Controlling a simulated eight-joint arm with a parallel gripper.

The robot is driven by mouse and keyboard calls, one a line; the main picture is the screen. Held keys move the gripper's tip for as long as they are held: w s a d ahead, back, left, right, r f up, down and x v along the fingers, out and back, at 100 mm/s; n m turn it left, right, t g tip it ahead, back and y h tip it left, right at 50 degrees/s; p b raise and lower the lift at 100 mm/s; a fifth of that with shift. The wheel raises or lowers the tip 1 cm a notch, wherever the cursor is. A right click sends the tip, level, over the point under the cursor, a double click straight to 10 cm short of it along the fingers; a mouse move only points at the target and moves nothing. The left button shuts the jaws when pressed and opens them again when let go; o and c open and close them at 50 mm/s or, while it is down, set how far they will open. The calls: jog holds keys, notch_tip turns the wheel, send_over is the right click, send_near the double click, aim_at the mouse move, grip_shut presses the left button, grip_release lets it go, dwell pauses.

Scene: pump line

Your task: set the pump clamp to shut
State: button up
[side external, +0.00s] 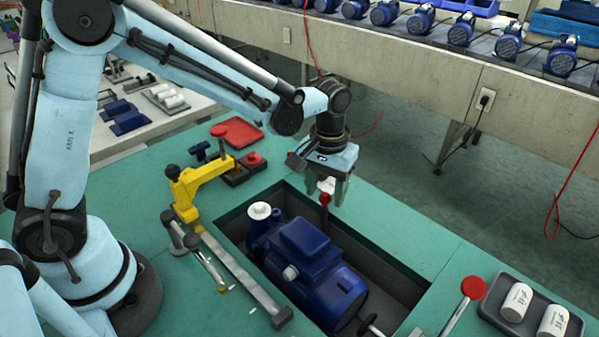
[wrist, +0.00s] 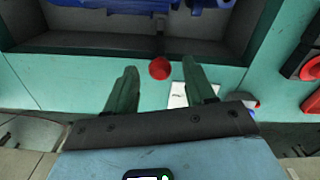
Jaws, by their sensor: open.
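A blue pump (side external: 310,265) lies in a dark recess in the teal bench; its edge shows at the top of the wrist view (wrist: 140,5). A lever with a red ball knob (side external: 324,199) stands upright at the far side of the recess. My gripper (side external: 328,191) is open, pointing down just above and around this knob. In the wrist view the red knob (wrist: 160,68) appears between the two fingertips, with no visible contact. A yellow clamp-like arm (side external: 192,187) stands left of the recess. I cannot tell which part is labelled the pump clamp.
A second red-knobbed lever (side external: 473,287) and a grey tray (side external: 495,318) with white cylinders are at the right. A red tray (side external: 237,132) and a red button box (side external: 252,160) lie behind the yellow arm. A conveyor (side external: 540,95) carries several blue pumps behind.

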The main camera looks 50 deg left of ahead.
jog(key=shift+f, duration=0.9)
grip_shut()
